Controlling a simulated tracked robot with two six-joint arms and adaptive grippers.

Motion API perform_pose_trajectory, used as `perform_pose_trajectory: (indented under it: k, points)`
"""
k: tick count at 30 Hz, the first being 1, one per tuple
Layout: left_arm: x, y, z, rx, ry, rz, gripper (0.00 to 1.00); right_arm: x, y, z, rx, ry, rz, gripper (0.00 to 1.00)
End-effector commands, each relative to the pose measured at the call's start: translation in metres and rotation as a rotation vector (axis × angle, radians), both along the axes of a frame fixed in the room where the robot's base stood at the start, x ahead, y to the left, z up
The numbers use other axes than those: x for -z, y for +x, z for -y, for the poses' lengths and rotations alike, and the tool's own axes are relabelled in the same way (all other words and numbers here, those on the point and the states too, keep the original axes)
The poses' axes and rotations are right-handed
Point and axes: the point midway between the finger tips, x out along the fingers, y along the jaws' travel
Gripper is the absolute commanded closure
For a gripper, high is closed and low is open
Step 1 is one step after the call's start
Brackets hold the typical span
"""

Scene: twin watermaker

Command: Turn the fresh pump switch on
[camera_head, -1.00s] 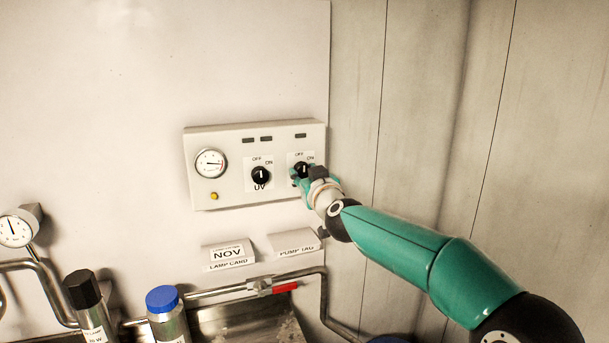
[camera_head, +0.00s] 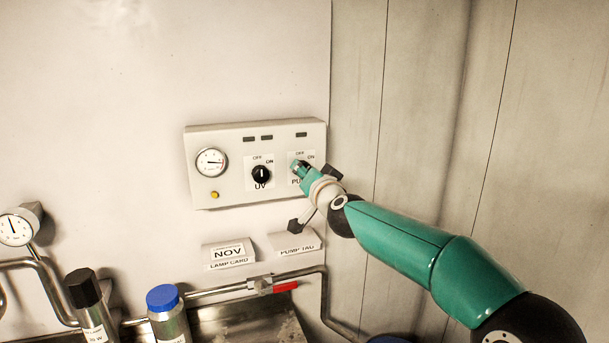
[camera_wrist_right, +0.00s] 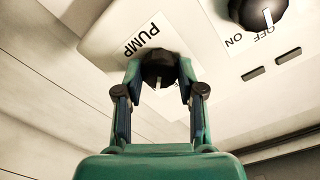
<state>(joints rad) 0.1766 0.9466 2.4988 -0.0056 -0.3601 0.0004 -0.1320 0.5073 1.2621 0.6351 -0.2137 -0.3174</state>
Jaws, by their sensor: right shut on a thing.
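The fresh pump switch is the black knob (camera_wrist_right: 158,68) beside the PUMP label in the right wrist view. My right gripper (camera_wrist_right: 158,75) is shut on it, with one finger on each side. The knob's white pointer line aims straight down in that view, at a different angle from the UV knob's pointer. In the head view my right gripper (camera_head: 302,168) covers most of the pump knob, so its pointer is hidden there. OFF and ON print shows just above the gripper. My left gripper is not in view.
The UV knob (camera_head: 261,175) sits left of the pump switch on the same white panel (camera_head: 228,145), with a gauge (camera_head: 211,162) and yellow button (camera_head: 214,195). Below are two cards, a red-handled valve (camera_head: 285,287) and a blue-capped bottle (camera_head: 163,299).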

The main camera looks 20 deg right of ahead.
Motion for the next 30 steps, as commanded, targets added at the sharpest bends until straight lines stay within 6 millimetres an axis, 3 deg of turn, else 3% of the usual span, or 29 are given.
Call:
perform_pose_trajectory:
  k: [12, 29, 30]
  points:
    - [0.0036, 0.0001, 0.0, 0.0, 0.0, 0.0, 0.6, 0.0013, 0.0, 0.0019, 0.004, 0.221, -0.008, 0.96]
    - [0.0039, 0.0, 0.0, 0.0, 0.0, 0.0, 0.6, 0.0016, 0.0001, 0.0026, 0.005, 0.255, -0.01, 0.96]
    - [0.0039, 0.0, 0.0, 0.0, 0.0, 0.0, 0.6, 0.0016, 0.0001, 0.0026, 0.004, 0.254, -0.01, 0.55]
